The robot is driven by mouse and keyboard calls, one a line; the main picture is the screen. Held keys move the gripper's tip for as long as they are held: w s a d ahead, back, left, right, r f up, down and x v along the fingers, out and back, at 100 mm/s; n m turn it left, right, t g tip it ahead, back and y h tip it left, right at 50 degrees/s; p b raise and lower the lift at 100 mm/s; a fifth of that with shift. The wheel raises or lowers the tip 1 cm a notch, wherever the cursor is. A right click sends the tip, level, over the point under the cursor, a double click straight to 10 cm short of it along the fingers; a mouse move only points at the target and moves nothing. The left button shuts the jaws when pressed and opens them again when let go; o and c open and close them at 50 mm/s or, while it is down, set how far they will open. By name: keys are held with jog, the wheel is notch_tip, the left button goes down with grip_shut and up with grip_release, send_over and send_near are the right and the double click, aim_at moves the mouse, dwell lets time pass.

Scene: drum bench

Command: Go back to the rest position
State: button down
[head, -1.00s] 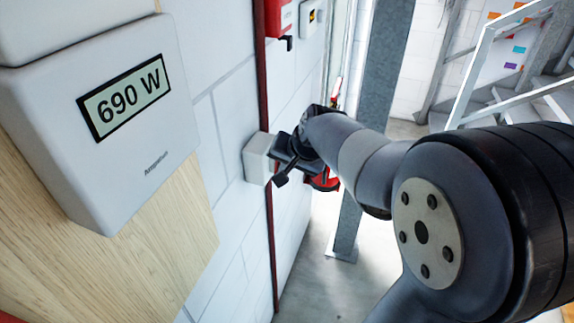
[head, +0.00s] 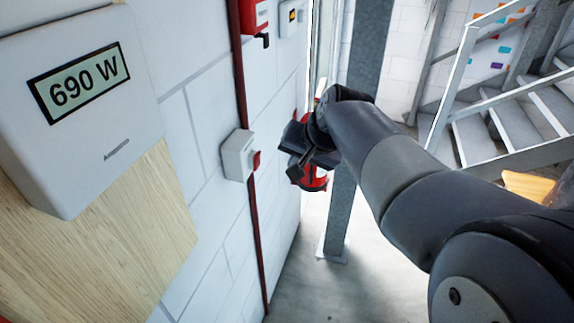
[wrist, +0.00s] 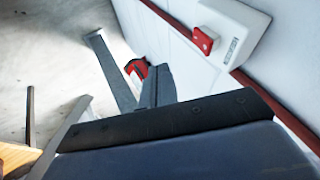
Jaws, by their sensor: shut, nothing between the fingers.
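My gripper (head: 299,157) is in the middle of the head view, at the end of my outstretched dark arm. Its fingers are shut with nothing between them. It stands clear to the right of a small white switch box (head: 234,152) with a red switch (head: 256,161) on the wall. In the wrist view my gripper (wrist: 155,86) points away from the camera, and the white box (wrist: 236,28) with its red switch (wrist: 202,40) is at upper right, apart from the fingers.
A white meter (head: 75,150) reading 690 W hangs at left on a wooden board (head: 120,240). A red pipe (head: 257,235) runs down the wall. A red extinguisher (head: 318,181) is behind my gripper. A grey steel post (head: 343,215) and stairs (head: 500,125) stand beyond. Some floor is clear.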

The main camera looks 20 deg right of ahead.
jog(key=v, duration=0.3)
jog(key=shift+s+d, duration=0.3)
jog(key=shift+s, duration=0.1)
